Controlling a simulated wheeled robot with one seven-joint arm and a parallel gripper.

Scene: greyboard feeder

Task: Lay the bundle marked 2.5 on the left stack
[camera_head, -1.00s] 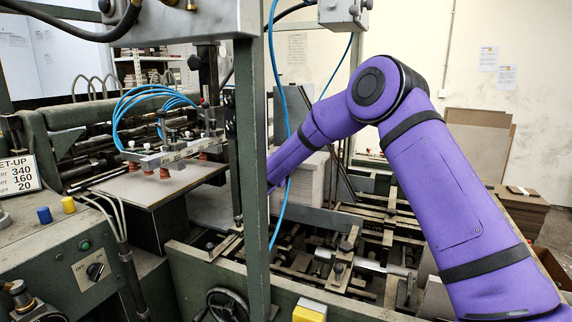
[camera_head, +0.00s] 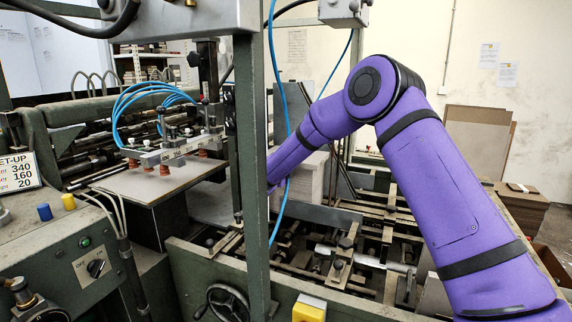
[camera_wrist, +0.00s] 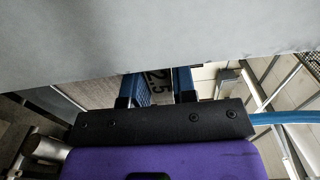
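My gripper (camera_wrist: 157,88) shows in the wrist view as two blue fingers on a black palm. In the head view my purple arm reaches left behind the green post, and the gripper is hidden. At left, a grey board stack (camera_head: 140,187) lies under the suction cups. A pale stack (camera_head: 311,178) stands right of the post.
The green post (camera_head: 252,180) and blue hoses (camera_head: 285,200) stand in front of the arm's end. The suction head (camera_head: 175,150) hangs low over the left stack. Open feeder rails (camera_head: 345,250) lie beneath the arm. Brown boards (camera_head: 522,205) are piled at the right.

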